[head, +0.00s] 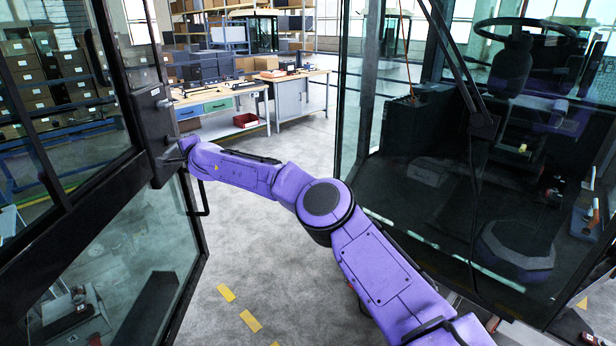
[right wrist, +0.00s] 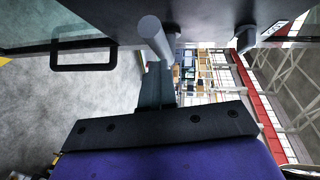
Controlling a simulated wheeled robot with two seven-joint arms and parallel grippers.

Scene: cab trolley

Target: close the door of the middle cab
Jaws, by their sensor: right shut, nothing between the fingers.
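A glazed, dark-framed cab door (head: 107,40) stands open on the left side of the head view. Its edge carries a dark lock plate (head: 150,105) and a black loop handle (head: 205,198) lower down. My right gripper (head: 178,152) is at the lock plate, shut and empty; its tips are partly hidden. In the right wrist view the gripper (right wrist: 156,75) points at the dark plate (right wrist: 205,18), close to a grey round knob (right wrist: 153,37). I cannot tell whether it touches. The loop handle (right wrist: 84,56) is to its left. My left gripper is not in view.
A cab with a seat, steering wheel (head: 525,27) and large windows stands at the right. Grey floor (head: 265,215) with yellow marks is clear between door and cab. Behind are a workbench (head: 235,92), a grey cabinet (head: 292,98) and shelves with boxes.

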